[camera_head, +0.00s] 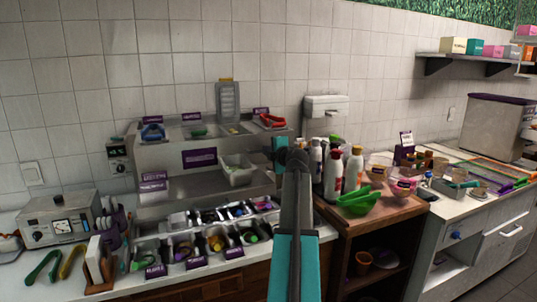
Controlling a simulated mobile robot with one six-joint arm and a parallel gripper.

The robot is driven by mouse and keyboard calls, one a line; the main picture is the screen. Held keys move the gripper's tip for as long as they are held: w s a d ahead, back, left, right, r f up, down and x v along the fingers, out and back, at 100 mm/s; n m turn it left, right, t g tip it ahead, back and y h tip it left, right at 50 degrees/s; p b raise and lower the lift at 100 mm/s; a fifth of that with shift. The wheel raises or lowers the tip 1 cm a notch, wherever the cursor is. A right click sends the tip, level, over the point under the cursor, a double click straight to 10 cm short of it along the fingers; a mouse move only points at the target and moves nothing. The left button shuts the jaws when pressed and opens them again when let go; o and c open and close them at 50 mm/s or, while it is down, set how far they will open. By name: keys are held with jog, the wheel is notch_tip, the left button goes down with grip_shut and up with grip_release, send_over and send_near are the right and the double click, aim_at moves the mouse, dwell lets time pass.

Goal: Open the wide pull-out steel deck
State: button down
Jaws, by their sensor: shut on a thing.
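The wide steel deck (205,191) is the middle level of a tiered steel stand at the back of the left counter. It juts forward below the upper shelf and bears a pale tub (238,170) and small purple labels. My arm rises from the bottom centre and covers the deck's right end. My gripper (279,166) is at that right end, mostly hidden behind my arm. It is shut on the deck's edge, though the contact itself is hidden.
Below the deck, several bins (215,238) hold coloured-handled tools. A toaster-like steel appliance (61,220) and tongs stand at the left.

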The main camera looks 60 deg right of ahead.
jog(key=shift+s+f, duration=0.25)
jog(key=shift+f, duration=0.05)
jog(key=c, duration=2)
grip_release()
jog(key=shift+s+a, duration=0.1)
jog(key=shift+c, duration=0.2)
jog(key=shift+o, duration=1.1)
jog(key=shift+s+r, duration=0.15)
jog(key=shift+r, duration=0.15)
jog(key=b+v, duration=0.3)
jog(key=v, duration=1)
jog(key=shift+a, duration=0.3)
jog(key=shift+s+f, duration=0.1)
